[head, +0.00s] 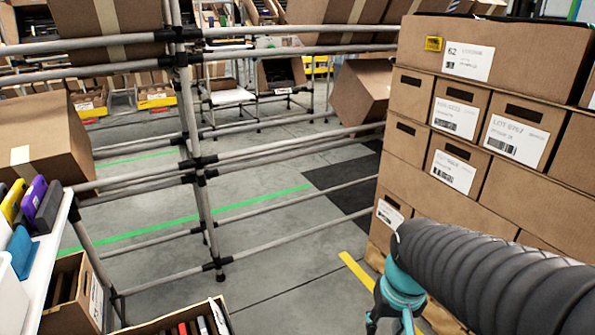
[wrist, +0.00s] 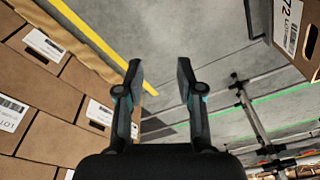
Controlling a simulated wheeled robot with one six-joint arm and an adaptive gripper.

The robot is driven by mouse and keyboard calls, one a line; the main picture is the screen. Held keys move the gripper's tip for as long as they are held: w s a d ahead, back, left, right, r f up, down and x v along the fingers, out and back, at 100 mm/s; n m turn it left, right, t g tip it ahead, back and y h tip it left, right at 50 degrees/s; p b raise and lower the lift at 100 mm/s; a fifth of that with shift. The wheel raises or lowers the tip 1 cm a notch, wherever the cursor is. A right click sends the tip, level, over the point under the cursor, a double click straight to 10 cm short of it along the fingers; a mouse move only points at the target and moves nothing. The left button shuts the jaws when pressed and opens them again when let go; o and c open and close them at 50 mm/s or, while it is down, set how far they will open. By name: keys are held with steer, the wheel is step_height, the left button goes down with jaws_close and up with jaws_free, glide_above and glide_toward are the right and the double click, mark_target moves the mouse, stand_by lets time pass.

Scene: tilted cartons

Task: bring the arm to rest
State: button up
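My gripper (wrist: 159,85) shows in the wrist view with its two dark fingers apart and nothing between them. Bare grey floor lies beyond the fingertips. In the head view, my arm with its black ribbed sleeve comes in at the lower right, in front of the stacked cartons.
Stacked brown cartons (head: 480,142) stand close on the right; they show at the left in the wrist view (wrist: 60,95). A grey pipe rack (head: 195,150) holds tilted cartons (head: 45,137). An open carton (head: 185,322) sits low in front. Floor (head: 270,260) shows between.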

steer(key=s+r+t, duration=0.4)
steer(key=r, duration=0.4)
steer(key=shift+s+r, duration=0.2)
steer(key=shift+s, duration=0.1)
steer(key=shift+d, duration=0.1)
